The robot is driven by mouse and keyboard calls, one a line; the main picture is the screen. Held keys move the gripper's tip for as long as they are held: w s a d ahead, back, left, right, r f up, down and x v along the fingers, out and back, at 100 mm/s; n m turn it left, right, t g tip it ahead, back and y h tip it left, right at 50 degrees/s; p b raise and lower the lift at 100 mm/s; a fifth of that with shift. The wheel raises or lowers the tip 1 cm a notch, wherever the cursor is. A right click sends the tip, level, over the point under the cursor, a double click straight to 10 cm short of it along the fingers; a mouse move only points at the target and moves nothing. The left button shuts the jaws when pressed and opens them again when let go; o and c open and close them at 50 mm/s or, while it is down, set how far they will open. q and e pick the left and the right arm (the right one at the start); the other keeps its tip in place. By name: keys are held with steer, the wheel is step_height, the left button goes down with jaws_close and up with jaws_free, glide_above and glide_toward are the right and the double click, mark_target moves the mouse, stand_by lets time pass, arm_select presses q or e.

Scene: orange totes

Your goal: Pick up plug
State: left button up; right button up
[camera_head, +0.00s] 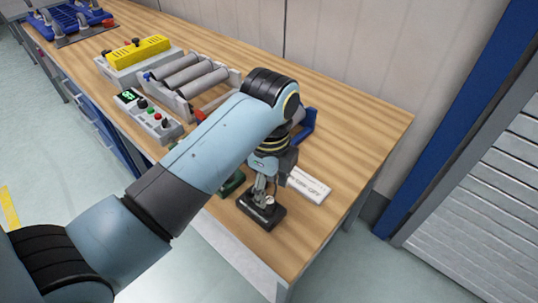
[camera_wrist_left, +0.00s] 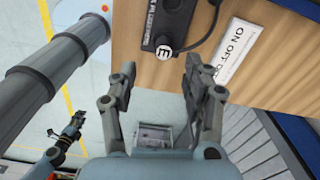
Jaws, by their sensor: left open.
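My left gripper (camera_head: 265,196) is open and empty, pointing down over a black block (camera_head: 262,215) near the table's front edge. In the left wrist view, the gripper's fingers (camera_wrist_left: 160,68) stand apart just short of the block (camera_wrist_left: 168,18). A round white-faced piece marked "E" (camera_wrist_left: 165,51), which looks like the plug, sits at the near end of the block. A black cable curves away beside it. In the head view my fingers partly hide this piece. What appears to be my right gripper (camera_wrist_left: 66,136) hangs over the floor in the left wrist view; its jaws are too small to judge.
A white "ON OFF" plate (camera_head: 308,186) lies right of the block. A control box with buttons (camera_head: 147,116), a roller unit (camera_head: 190,75) and a yellow-topped box (camera_head: 138,53) stand farther left on the wooden table (camera_head: 360,130). Bare wood lies at the right end.

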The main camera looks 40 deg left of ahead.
mark_target(270, 199)
arm_select(q)
steer(key=f, duration=0.4)
steer(key=f+p, duration=0.1)
steer(key=f, duration=0.1)
steer(key=shift+w+a, duration=0.2)
steer(key=shift+w, duration=0.05)
jaws_close()
steer(key=shift+w+r, duration=0.1)
